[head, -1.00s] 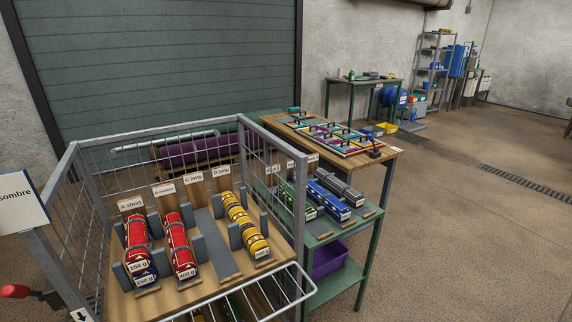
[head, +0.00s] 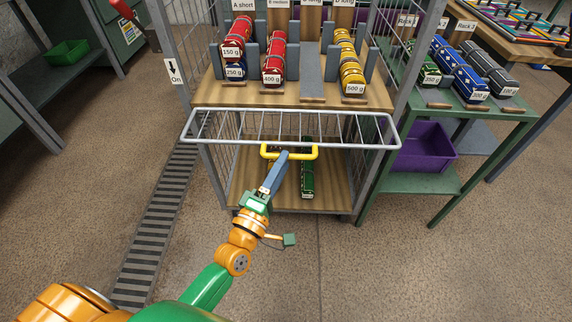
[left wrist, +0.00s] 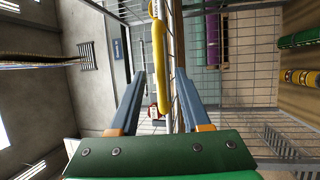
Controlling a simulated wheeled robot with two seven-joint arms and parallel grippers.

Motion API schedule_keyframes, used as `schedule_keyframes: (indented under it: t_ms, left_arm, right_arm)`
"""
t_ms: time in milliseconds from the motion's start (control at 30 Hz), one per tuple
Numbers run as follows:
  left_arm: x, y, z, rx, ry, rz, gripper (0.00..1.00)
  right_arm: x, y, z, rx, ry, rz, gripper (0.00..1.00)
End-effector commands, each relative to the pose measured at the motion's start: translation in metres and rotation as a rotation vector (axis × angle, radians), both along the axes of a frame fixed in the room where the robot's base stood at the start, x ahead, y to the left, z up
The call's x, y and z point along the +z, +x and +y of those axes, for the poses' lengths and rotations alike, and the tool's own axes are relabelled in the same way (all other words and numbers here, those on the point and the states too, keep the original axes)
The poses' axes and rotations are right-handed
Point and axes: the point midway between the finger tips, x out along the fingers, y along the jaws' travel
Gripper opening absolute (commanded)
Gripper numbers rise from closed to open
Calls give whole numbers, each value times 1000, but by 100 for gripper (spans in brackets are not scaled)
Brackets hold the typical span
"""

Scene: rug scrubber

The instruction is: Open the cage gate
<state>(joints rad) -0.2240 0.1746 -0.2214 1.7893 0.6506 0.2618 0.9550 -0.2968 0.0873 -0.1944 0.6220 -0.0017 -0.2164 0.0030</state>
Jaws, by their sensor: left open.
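The cage gate (head: 225,141), a pale metal frame with wire bars, spans the front of the wire cage just below the upper wooden shelf. A yellow handle (head: 312,152) is on its near edge. My left gripper (head: 283,158) reaches up to the handle from the front, and its fingers overlap it in the head view. In the left wrist view my left gripper (left wrist: 160,75) is open, and the yellow handle (left wrist: 158,45) runs lengthwise in the gap between the two fingers. I cannot tell whether either finger touches it. My right gripper is not in view.
The upper shelf (head: 215,97) holds red and yellow rolls in grey holders. A green roll (head: 307,170) lies on the lower shelf. A green rack (head: 425,183) with a purple bin (head: 424,146) stands close on the right. Floor in front is clear beside a drain grate (head: 160,225).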

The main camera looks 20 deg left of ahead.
Motion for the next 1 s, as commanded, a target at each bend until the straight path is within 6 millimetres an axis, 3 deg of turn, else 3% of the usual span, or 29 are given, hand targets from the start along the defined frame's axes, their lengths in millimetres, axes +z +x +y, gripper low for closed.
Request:
schedule_keyframes:
  t_ms: [200, 433, 467, 633, 1000]
  left_arm:
    - [6, 30, -4, 0, 3, 2, 47]
    - [6, 33, -4, -1, 6, 3, 47]
    - [6, 33, -4, -1, 6, 3, 44]
    - [5, 32, -4, -1, 6, 3, 0]
    - [5, 32, -4, -1, 7, 4, 0]
  right_arm:
    - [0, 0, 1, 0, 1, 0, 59]
    - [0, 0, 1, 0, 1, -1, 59]
    - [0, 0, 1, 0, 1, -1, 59]
    - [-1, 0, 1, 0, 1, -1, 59]
    - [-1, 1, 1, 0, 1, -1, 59]
